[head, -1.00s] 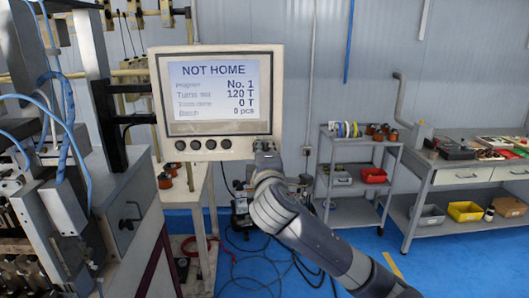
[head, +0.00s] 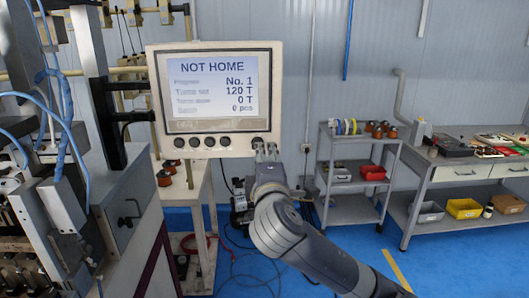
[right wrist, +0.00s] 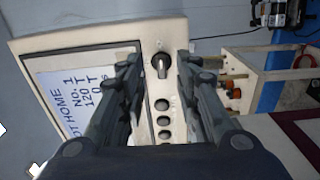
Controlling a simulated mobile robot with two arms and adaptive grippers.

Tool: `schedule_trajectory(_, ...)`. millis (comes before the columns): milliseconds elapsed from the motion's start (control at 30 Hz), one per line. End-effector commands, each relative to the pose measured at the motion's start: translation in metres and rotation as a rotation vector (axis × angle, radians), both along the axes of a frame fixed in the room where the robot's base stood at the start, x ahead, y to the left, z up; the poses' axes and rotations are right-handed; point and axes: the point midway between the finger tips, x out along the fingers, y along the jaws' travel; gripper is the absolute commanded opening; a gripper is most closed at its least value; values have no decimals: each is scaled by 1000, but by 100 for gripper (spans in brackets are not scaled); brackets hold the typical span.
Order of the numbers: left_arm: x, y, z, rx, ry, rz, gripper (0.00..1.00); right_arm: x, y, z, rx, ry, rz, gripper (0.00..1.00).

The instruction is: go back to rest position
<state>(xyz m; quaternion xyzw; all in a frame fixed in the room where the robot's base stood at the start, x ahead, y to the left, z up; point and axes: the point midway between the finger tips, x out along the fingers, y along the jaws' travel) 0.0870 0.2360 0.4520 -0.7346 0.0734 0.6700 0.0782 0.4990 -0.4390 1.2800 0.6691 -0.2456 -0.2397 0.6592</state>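The control panel (head: 214,97) of the winder has a screen reading "NOT HOME", "No. 1", "120 T" and "0 T". A row of dark round buttons (head: 210,142) runs along its lower edge. A rotary knob (right wrist: 161,65) with a light pointer sits at the end of that row in the right wrist view. My right gripper (head: 265,148) is at the panel's lower right corner. In the right wrist view, its fingers (right wrist: 161,75) are spread apart, with the knob showing between them. I see nothing held. My left gripper is not in view.
The winding machine (head: 95,170) with blue hoses fills the left side. A grey shelf cart (head: 350,190) and a workbench (head: 465,172) with bins stand at the right. Cables lie on the blue floor below the panel. Open floor (head: 460,260) shows at lower right.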

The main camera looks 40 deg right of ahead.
Motion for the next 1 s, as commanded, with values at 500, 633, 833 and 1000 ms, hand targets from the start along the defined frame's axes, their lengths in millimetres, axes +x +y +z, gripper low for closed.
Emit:
schedule_trajectory(500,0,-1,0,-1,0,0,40,-12,9,0,1,0,-2,31)
schedule_trajectory(633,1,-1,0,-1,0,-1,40,-11,9,0,1,0,-2,31)
schedule_trajectory(833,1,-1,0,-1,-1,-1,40,-3,7,-13,16,21,1,31)
schedule_trajectory(1000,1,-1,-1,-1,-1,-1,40,38,-2,-92,115,125,22,31)
